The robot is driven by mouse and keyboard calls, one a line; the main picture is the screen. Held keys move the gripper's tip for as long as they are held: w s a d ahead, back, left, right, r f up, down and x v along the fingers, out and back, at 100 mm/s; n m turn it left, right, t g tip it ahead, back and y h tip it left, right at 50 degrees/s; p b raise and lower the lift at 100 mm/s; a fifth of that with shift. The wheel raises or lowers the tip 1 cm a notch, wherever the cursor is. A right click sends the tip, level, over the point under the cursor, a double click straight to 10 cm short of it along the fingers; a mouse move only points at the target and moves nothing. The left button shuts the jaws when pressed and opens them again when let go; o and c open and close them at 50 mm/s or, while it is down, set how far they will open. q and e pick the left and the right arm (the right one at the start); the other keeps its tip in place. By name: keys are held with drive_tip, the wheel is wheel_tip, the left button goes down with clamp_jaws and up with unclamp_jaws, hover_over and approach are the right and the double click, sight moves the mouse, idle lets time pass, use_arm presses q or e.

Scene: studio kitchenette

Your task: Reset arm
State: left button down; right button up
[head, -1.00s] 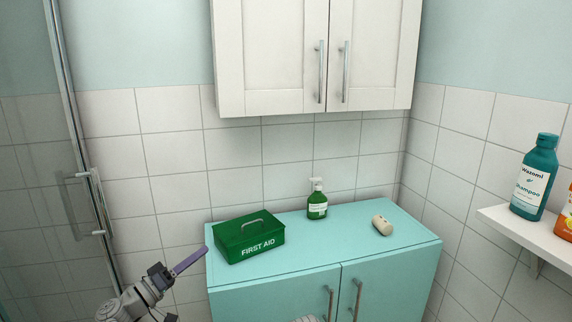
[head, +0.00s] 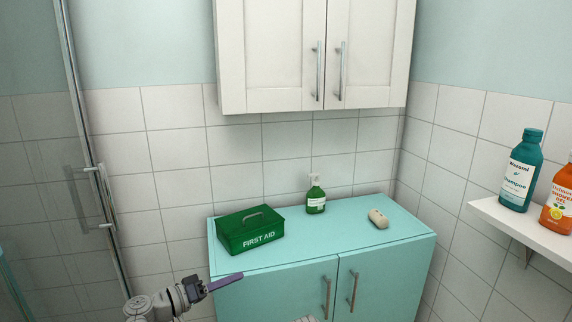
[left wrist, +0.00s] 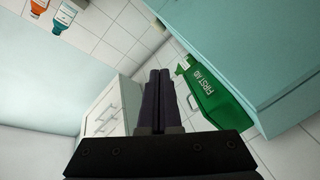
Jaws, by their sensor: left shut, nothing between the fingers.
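My left gripper (head: 241,275) is in the head view at the lower left, in front of the teal cabinet's front edge. Its purple fingers point right and are shut with nothing between them. In the left wrist view the dark fingers (left wrist: 158,74) lie side by side, pressed together and empty. A green first aid box (head: 250,231) stands on the left of the cabinet top, behind and above the gripper in the picture. The box also shows in the left wrist view (left wrist: 215,95), right of the fingers. My right gripper is not in view.
The teal cabinet (head: 300,250) also bears a green pump bottle (head: 316,196) and a beige bar (head: 378,218). A white wall cabinet (head: 275,60) hangs above. A shelf (head: 520,232) at right holds a teal shampoo bottle (head: 521,172) and an orange bottle (head: 560,200). Glass door at left.

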use_arm(q)
drive_tip(key=s+d+f+m+g+y, duration=0.1)
drive_tip(key=s+d+f+g+y, duration=0.2)
drive_tip(key=s+d+f+g, duration=0.25)
drive_tip(key=s+d+f+m+g+y, duration=0.2)
drive_tip(key=s+d+f+g, duration=0.15)
drive_tip(key=d+f, duration=0.4)
drive_tip(key=s+a+f+g+y, duration=0.2)
drive_tip(key=s+a+f+y, duration=0.3)
drive_tip(key=s+f+y, duration=0.35)
wheel_tip(320, 180, up, 19)
drive_tip(key=y+p, duration=0.1)
drive_tip(key=p, duration=1.7)
drive_tip(key=shift+w+a+t+y, duration=0.15)
drive_tip(key=shift+t+y, duration=0.15)
drive_tip(key=shift+y, duration=0.05)
